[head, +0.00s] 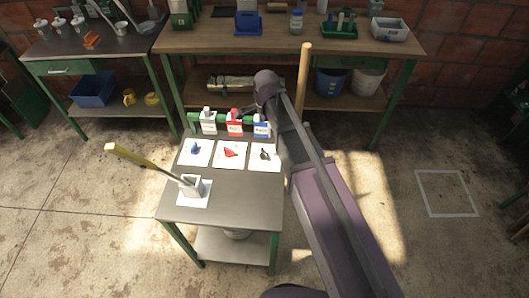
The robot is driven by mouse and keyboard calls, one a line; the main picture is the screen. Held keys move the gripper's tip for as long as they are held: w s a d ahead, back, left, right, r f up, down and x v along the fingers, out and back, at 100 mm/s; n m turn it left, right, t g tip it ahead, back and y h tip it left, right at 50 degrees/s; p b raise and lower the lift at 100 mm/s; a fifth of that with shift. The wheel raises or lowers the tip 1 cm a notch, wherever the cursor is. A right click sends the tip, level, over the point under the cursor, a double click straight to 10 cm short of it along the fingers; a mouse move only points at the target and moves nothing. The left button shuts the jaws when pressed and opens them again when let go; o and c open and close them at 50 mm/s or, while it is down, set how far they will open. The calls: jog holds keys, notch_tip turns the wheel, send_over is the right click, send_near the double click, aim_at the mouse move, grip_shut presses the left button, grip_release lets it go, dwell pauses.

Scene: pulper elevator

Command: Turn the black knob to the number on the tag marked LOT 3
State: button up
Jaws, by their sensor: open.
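The black knob (266,154) sits on a white card at the right of the row on the small grey-topped table. My wrist partly hides the gripper, and the knob's setting is not legible.
A blue knob (195,148) and a red knob (231,152) sit left of the black one. A yellow-handled stick (130,156) leans from a white holder (191,186) at the table's front left. A wooden workbench (215,35) stands behind; an upright wooden pole (303,80) is right of my wrist.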

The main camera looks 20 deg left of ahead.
aim_at(264, 152)
jog(key=shift+a, duration=0.1)
notch_tip(264, 152, down, 14)
jog(key=b, duration=1.3)
jog(key=shift+r+b, duration=0.1)
jog(key=shift+b, duration=0.3)
jog(key=shift+a, duration=0.1)
jog(key=c, duration=1.1)
